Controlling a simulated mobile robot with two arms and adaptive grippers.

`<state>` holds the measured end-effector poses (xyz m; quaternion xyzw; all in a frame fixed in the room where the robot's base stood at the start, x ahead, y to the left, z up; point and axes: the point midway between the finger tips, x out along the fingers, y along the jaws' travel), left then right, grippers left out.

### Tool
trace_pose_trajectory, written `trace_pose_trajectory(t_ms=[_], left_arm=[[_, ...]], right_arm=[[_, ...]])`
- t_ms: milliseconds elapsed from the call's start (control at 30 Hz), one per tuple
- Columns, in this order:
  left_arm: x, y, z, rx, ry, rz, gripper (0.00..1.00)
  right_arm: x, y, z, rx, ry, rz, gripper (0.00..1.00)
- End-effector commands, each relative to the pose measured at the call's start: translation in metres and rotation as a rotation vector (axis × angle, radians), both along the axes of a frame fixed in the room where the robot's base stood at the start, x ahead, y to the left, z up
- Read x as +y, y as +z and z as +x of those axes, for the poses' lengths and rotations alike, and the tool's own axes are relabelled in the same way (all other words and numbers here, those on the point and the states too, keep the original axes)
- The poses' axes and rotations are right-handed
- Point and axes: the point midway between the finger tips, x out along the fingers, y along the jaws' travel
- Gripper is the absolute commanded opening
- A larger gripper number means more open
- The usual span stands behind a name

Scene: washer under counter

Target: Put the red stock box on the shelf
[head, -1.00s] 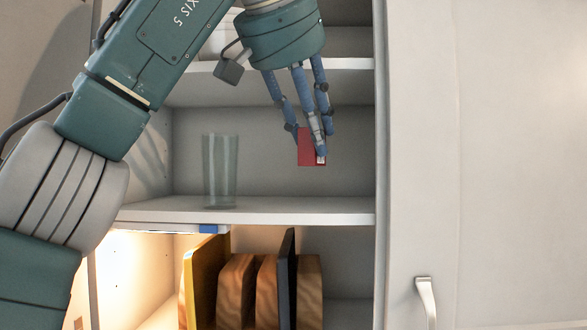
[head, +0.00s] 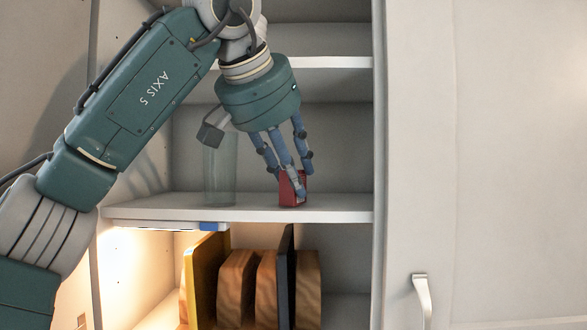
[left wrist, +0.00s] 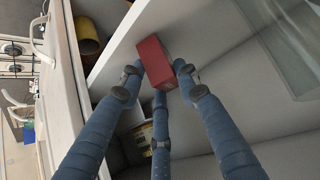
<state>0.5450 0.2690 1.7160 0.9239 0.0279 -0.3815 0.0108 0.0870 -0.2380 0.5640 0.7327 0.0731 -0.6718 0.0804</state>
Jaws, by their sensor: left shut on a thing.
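The red stock box (head: 286,191) is in the fingers of my left gripper (head: 293,180), low over the middle shelf (head: 250,213) of the open cupboard. In the head view its bottom appears at or very near the shelf surface; I cannot tell whether it touches. In the left wrist view the red box (left wrist: 155,60) shows between the blue fingertips of the left gripper (left wrist: 160,80). The fingers hide part of the box. My right gripper is in neither view.
A clear glass (head: 220,170) stands on the same shelf, left of the box and partly behind my gripper. Wooden boards (head: 237,285) stand in the lit compartment below. A closed door with a handle (head: 422,300) is at right. The shelf's right end is clear.

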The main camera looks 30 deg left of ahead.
Motion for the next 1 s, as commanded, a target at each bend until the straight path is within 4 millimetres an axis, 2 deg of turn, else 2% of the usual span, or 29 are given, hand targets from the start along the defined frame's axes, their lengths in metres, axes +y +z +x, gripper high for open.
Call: trace_pose_trajectory(t_ms=[300, 333, 400, 433, 800, 1000], left_arm=[[0.0, -0.005, 0.0, 0.0, -0.001, 0.001, 0.0], [0.0, -0.005, 0.0, 0.0, 0.0, 0.0, 0.34], [0.0, -0.004, 0.0, 0.0, 0.0, 0.0, 0.48], [0.0, -0.004, 0.0, 0.0, 0.0, 0.0, 0.51], [-0.001, 0.002, -0.001, -0.001, 0.0, 0.0, 0.51], [-0.003, 0.026, -0.025, -0.004, -0.001, 0.0, 0.51]], right_arm=[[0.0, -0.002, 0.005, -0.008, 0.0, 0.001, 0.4], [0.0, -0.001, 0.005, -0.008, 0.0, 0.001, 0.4], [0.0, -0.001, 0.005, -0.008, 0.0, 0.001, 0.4], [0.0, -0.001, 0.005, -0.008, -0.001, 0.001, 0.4], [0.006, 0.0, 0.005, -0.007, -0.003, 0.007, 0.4], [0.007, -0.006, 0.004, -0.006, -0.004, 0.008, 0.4]])
